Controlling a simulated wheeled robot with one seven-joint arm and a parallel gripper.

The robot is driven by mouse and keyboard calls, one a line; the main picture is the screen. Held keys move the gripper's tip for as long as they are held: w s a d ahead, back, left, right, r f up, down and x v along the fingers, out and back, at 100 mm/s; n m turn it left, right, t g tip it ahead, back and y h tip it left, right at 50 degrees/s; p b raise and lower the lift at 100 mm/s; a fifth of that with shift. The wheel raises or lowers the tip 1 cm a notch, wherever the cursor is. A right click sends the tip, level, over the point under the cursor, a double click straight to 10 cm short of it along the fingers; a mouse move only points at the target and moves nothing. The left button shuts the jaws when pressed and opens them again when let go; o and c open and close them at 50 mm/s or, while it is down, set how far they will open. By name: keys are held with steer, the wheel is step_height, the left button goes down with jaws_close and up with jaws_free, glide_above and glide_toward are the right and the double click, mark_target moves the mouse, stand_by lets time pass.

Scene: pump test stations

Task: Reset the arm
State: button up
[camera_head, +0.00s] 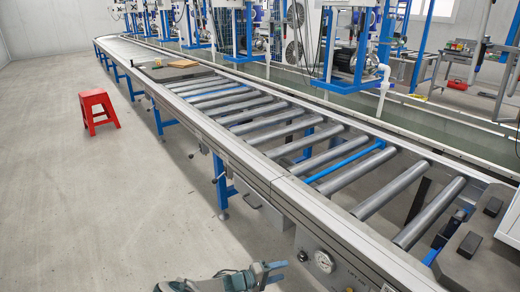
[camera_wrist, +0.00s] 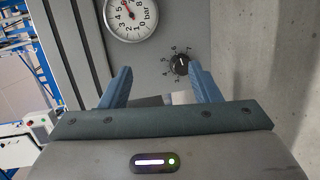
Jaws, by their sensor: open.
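My gripper (camera_head: 279,272) shows at the bottom edge of the head view, beside the conveyor's side panel. In the wrist view its two blue fingers (camera_wrist: 162,75) are spread apart with nothing between them. A black rotary knob (camera_wrist: 180,64) with a marked dial sits on the grey panel, beyond the fingers and nearer the right one. It appears apart from the fingers. A round white pressure gauge (camera_wrist: 130,18) marked in bar, with a red needle, is above it. The gauge also shows in the head view (camera_head: 324,261).
A red stool (camera_head: 98,108) stands on open floor at left. Blue-framed pump stations (camera_head: 350,45) line the far side. The floor left of the conveyor is mostly clear.

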steer(key=s+d+r+m+g+y+p, duration=0.2)
steer(key=s+r+g+y+p, duration=0.15)
steer(key=r, duration=0.75)
steer(key=s+d+r+m+g+y+p, duration=0.2)
steer(key=s+d+r+y+p, duration=0.15)
steer(key=r, duration=0.75)
steer(key=s+d+r+m+g+y+p, duration=0.1)
steer(key=s+r+g+y+p, duration=0.25)
steer(key=r, duration=0.75)
steer(key=s+d+r+t+y+p, duration=0.1)
steer(key=s+r+p, duration=0.4)
steer(key=r, duration=0.8)
steer(key=s+r+t+y+p, duration=0.3)
steer(key=s+r+p, duration=0.3)
steer(key=s+r, duration=0.6)
steer(key=shift+d+r+t, duration=0.4)
steer(key=shift+t, duration=0.4)
steer(key=shift+w, duration=0.1)
